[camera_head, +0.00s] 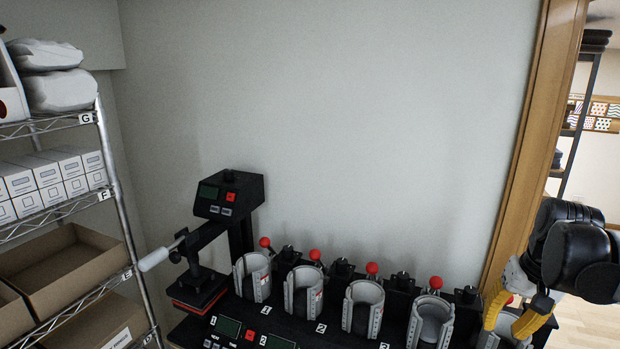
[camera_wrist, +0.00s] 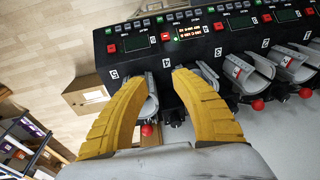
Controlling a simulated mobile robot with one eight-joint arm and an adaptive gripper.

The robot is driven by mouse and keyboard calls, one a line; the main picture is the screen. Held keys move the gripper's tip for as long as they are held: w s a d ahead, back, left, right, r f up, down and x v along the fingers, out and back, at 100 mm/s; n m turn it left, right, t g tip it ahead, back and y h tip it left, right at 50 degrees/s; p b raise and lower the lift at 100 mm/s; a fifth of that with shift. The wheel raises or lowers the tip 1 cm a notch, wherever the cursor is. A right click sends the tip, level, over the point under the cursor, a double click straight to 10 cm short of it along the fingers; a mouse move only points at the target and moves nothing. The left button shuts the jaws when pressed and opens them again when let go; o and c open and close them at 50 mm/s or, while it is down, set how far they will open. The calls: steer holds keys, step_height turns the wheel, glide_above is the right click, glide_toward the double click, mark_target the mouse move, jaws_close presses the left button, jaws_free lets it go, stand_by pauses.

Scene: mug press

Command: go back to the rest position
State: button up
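My gripper (camera_head: 515,308) is at the right end of the row of mug presses in the head view, with its yellow fingers over the end press (camera_head: 503,338) and partly hiding it. In the wrist view the yellow fingers of my gripper (camera_wrist: 160,78) are spread apart, with nothing visibly held. The end press, marked 5, shows between and beyond them, with its red knob (camera_wrist: 146,130). I cannot tell whether the fingers touch it. My black arm joint (camera_head: 575,250) is at the far right.
Grey press cradles (camera_head: 363,307) with red-knobbed levers stand in a row on a black base. A flat press (camera_head: 200,285) stands to their left. A wire shelf (camera_head: 60,210) with boxes is at the left. A wooden door frame (camera_head: 525,140) is close to my arm. A cardboard box (camera_wrist: 90,97) lies beyond the base.

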steer(key=s+a+f+n+t+b, duration=0.1)
steer(key=s+a+f+b, duration=0.2)
steer(key=a+f+b, duration=0.4)
steer(key=s+a+f+n+t+b, duration=0.2)
steer(key=a+f+b, duration=0.5)
steer(key=f+b, duration=0.7)
steer(key=s+a+f+n+t+b, duration=0.2)
steer(key=s+a+f+b, duration=0.2)
steer(key=a+f+b, duration=0.3)
step_height(320, 180, down, 5)
steer(key=b, duration=0.4)
steer(key=shift+r, duration=0.2)
